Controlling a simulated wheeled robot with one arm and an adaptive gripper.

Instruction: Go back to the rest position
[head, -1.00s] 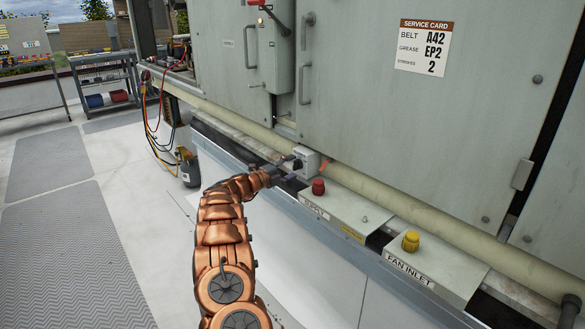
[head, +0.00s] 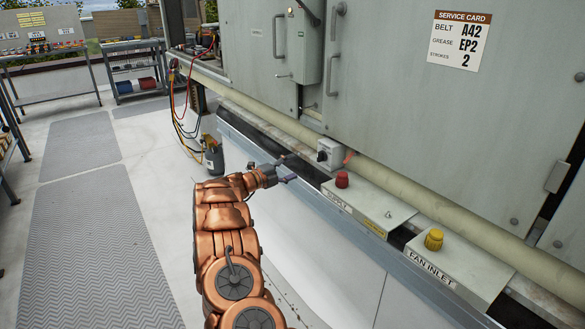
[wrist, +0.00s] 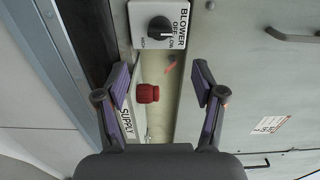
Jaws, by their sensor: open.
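My gripper (head: 284,171) is open and empty at the end of my copper-coloured arm. In the head view it is in the air left of the grey blower switch box (head: 330,153), clear of the ledge. In the wrist view its two purple-padded fingers (wrist: 160,92) stand wide apart.
The cooler cabinet (head: 390,90) with its service card (head: 460,40) fills the right side. A yellow knob (head: 434,239) sits on the fan inlet cover (head: 460,270). A pale pipe (head: 400,185) runs along the ledge. Walkway mats (head: 95,220) and open floor lie left; shelving (head: 136,72) stands behind.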

